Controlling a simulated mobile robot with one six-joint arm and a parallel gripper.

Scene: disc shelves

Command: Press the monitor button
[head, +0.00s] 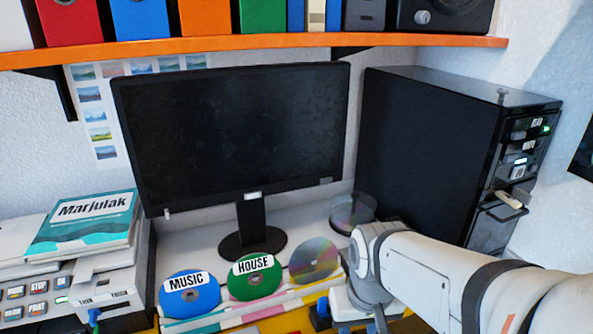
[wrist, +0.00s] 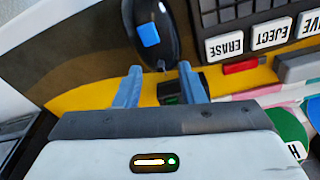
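The monitor (head: 230,135) stands at the back of the desk in the head view. Its screen is dark. A small pale piece (head: 167,212) shows under its lower left corner, and a small grey patch (head: 325,181) is at its lower right; I cannot tell which is the button. My gripper is low over the front of the desk, in front of and below the monitor, partly hidden by my wrist in the head view. In the wrist view my gripper (wrist: 160,68) has its two blue fingers apart with nothing held between them. The monitor is not in the wrist view.
Labelled discs, MUSIC (head: 189,293) and HOUSE (head: 255,277), stand in front of the monitor beside a clear disc (head: 314,260). A black tower (head: 455,150) stands right. An orange shelf (head: 250,47) runs above. A mouse (wrist: 150,30) and large keys (wrist: 240,40) lie beyond my fingers.

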